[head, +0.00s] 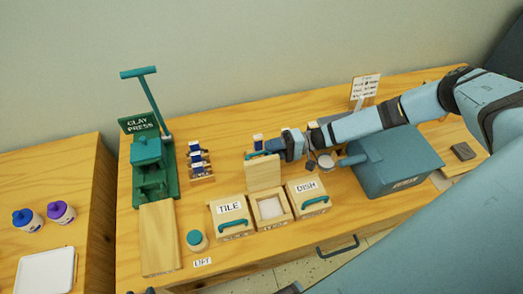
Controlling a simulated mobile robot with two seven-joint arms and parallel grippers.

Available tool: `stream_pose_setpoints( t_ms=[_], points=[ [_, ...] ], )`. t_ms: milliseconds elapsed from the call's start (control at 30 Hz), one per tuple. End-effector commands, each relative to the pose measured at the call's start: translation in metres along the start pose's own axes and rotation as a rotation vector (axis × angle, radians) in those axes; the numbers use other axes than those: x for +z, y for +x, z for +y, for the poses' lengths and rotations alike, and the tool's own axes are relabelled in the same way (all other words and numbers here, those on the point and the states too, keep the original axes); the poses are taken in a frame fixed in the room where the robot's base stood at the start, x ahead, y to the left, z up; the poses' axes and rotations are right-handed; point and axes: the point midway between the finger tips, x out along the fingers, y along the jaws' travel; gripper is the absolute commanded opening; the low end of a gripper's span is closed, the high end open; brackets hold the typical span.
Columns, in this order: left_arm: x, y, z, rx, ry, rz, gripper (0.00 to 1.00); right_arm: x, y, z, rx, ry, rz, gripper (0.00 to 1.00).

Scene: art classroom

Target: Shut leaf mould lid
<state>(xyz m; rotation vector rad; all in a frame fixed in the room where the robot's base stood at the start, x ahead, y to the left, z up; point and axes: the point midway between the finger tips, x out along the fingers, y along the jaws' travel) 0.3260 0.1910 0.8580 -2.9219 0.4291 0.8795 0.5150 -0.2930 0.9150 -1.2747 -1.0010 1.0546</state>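The middle mould (259,222) is a wooden box between the boxes marked TILE and DISH; its front label is too small to read, so I cannot confirm that it is the leaf mould. Its lid (263,175) stands upright at the back edge, leaving the pale inside (271,207) showing. A bit of teal, perhaps its handle, shows behind the lid's top. My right gripper (272,147) is behind and beside the lid's top right corner, pointing left. Its fingers are too small to tell open from shut, or touching from apart. My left gripper is out of view.
The TILE box (229,209) and DISH box (306,187) flank the mould, lids shut. A green clay press (150,165) stands left, a small rack (199,165) behind. A teal-lidded jar (196,240) is front left. A large blue-grey box (390,162) stands right, under my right arm.

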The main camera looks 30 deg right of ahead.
Motion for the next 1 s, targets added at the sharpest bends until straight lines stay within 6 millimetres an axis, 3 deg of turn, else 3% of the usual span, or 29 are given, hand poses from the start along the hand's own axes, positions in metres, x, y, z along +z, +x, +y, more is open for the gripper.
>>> stream_pose_setpoints(
  t_ms=[200,533,700,1000],
  points=[
    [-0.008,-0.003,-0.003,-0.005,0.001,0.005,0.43,0.000,0.026,-0.001,0.000,0.000,0.000,0.38],
    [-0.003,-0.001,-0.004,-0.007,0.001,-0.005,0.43,0.000,0.031,0.000,0.001,0.000,0.001,0.38],
    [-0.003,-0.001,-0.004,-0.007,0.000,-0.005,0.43,0.000,0.030,0.001,0.001,0.000,0.001,0.01],
    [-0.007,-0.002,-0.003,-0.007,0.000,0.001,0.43,0.002,0.030,0.000,0.003,-0.012,0.001,0.00]
  ],
)
